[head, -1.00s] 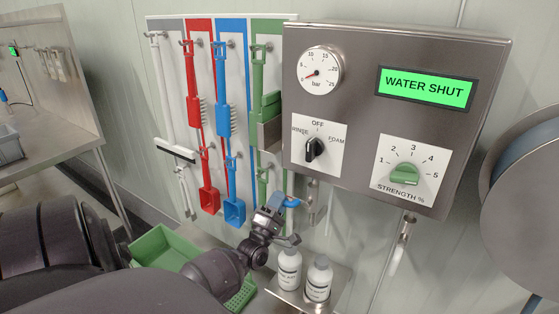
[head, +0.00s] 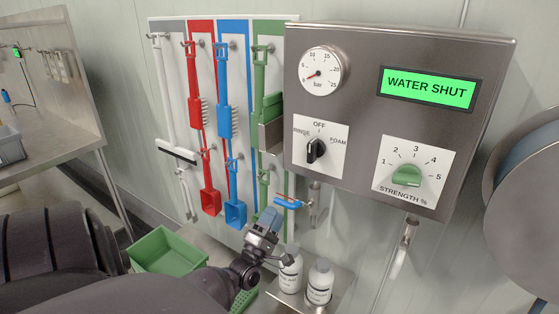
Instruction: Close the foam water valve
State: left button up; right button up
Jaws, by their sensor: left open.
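The foam water valve has a blue lever (head: 287,202) on a metal pipe below the steel control box (head: 300,180). The lever lies roughly sideways, pointing left from the pipe. My left gripper (head: 276,236) is open and empty, just below and left of the lever, with a gap between them. The green display (head: 426,88) reads WATER SHUT. The gauge (head: 319,68) needle points to the low end. My right gripper is not in view.
Two white bottles (head: 319,282) stand on a small shelf close to my left gripper. A green bin (head: 168,252) is at lower left. Coloured brushes and scoops hang on the wall board. The box has a black selector knob (head: 317,150) and a green strength knob (head: 407,176).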

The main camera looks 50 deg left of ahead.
pick_arm(q)
jog(key=v, duration=0.6)
jog(key=shift+b, duration=0.3)
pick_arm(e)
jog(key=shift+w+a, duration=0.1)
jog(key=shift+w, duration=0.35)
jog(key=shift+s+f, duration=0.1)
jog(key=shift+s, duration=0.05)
